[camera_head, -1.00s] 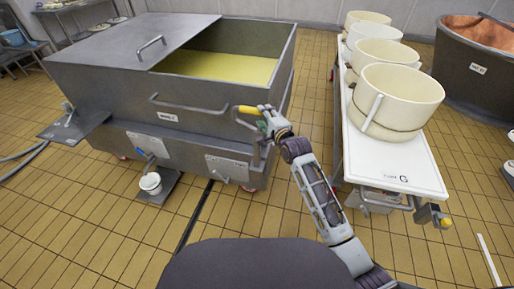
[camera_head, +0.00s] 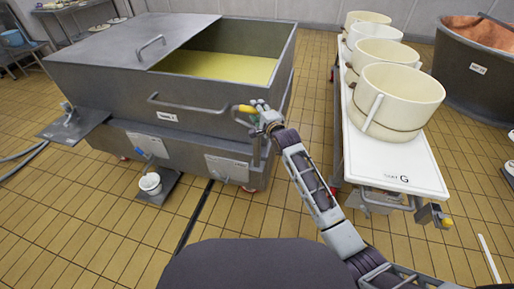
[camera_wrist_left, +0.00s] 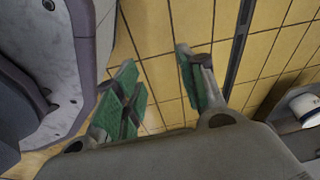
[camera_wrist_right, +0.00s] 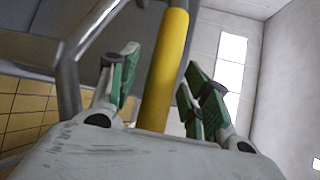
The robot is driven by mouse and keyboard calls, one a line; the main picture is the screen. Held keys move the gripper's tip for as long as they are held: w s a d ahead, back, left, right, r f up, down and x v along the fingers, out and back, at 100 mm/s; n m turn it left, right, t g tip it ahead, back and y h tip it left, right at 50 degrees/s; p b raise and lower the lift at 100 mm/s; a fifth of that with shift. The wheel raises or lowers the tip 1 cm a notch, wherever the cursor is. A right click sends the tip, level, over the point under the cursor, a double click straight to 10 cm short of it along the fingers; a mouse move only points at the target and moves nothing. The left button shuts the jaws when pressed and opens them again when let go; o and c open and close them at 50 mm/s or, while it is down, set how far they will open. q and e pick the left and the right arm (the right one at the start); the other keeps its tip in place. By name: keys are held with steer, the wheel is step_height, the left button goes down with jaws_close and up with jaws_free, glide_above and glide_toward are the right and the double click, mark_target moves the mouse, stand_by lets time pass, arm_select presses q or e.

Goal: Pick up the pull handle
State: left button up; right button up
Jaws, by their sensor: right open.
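The pull handle is a bent grey metal bar with a yellow grip (camera_head: 247,109), at the right front corner of the grey vat. In the right wrist view the yellow grip (camera_wrist_right: 166,65) stands between the green-padded fingers of my right gripper (camera_wrist_right: 160,75). Those fingers are apart, and I see a gap on both sides of the grip. In the head view my right gripper (camera_head: 260,114) is at the right end of the grip. My left gripper (camera_wrist_left: 155,62) shows only in the left wrist view, open and empty above the tiled floor.
The grey vat (camera_head: 95,85) holds yellow liquid (camera_head: 220,67) under a half-covering lid. A white-topped table (camera_head: 400,170) with several cream tubs (camera_head: 400,95) stands to the right, close to my right arm. A small white bucket (camera_head: 150,182) is at the vat's front. Open tiled floor lies in front.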

steer(key=shift+w+a, duration=0.1)
steer(key=shift+w, duration=0.15)
steer(key=c, duration=0.9)
jaws_close()
arm_select(q)
steer(key=shift+s+a+f, duration=0.15)
steer(key=shift+s, duration=0.15)
arm_select(e)
steer(key=shift+r, duration=0.15)
